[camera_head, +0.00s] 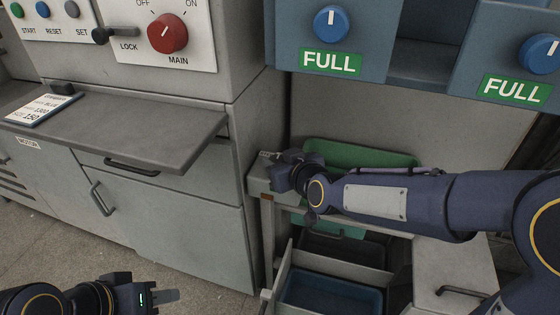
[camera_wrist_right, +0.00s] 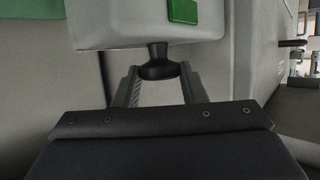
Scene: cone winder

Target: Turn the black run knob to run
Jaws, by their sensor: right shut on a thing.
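A black knob (camera_wrist_right: 158,64) shows in the right wrist view, sticking out of a light grey box (camera_wrist_right: 120,28) with a green patch. My right gripper (camera_wrist_right: 158,76) is shut on this knob, a finger on each side. In the head view my right gripper (camera_head: 266,156) is at the grey stand beside the cabinet's right side. The knob cannot be made out there, and no run marking is readable. My left gripper (camera_head: 166,296) is low at the left, away from everything; its finger gap cannot be made out.
A grey cabinet (camera_head: 190,215) with a projecting shelf (camera_head: 140,125) stands at the left. Blue knobs (camera_head: 331,24) sit at top right. A green tray (camera_head: 360,155) and blue bin (camera_head: 330,292) are near my right arm.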

